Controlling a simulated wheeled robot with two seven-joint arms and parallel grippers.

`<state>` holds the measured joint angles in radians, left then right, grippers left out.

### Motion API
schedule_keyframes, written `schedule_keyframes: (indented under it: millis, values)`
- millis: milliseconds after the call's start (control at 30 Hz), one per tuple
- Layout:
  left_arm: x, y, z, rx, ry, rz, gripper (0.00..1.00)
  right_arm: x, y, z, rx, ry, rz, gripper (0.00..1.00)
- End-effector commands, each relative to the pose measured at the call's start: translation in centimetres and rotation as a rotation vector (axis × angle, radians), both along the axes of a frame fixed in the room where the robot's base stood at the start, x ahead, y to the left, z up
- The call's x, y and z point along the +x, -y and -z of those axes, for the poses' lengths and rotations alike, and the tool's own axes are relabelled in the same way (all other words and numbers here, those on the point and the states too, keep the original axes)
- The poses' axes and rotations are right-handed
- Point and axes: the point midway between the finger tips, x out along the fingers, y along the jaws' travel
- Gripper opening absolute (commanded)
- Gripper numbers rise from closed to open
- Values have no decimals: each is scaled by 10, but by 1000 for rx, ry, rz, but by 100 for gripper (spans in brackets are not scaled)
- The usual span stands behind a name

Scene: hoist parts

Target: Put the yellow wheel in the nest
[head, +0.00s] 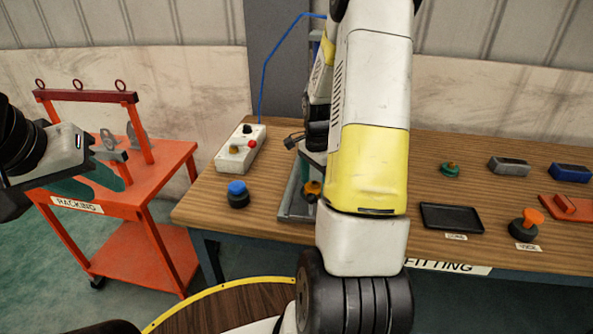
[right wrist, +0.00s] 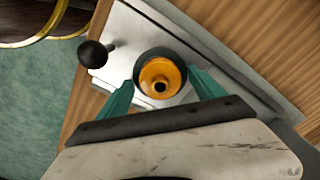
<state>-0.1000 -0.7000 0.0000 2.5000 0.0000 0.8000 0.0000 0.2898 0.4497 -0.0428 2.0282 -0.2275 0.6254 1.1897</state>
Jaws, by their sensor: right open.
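The yellow wheel (right wrist: 160,78) is an orange-yellow ring with a dark centre, seen from above in the right wrist view. It sits inside a dark round collar, on a pale metal plate (right wrist: 135,30); I cannot tell if the collar is the nest. It also shows low beside my right arm in the head view (head: 313,187). My right gripper (right wrist: 160,80) is open, its teal fingers on either side of the wheel and collar; contact is unclear. In the head view my arm mostly hides it. My left gripper (head: 97,183) is open and empty in front of the orange cart.
A black ball knob (right wrist: 93,53) stands beside the collar. A white switch box (head: 240,150) and blue-topped button (head: 238,193) are left of the plate. A black tray (head: 451,217) and orange-topped knob (head: 526,225) lie right. The orange cart (head: 150,185) stands left of the bench.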

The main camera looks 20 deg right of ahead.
Motion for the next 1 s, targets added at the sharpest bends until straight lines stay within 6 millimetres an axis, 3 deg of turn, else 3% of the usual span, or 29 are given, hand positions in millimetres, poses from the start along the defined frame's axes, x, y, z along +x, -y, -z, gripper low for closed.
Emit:
schedule_keyframes:
  millis: [167,500,767,867,1000]
  values:
    - [0,0,0,0,0,0,36,2,1,-23,-3,5,0,77]
    - [0,0,0,0,0,0,36,1,0,-94,-2,7,-1,77]
    - [0,0,0,0,0,0,36,0,-1,-122,0,6,-9,77]
    - [0,0,0,0,0,0,36,-6,-12,-139,3,37,-76,77]
    - [0,0,0,0,0,0,36,-28,-47,-181,2,142,-300,77]
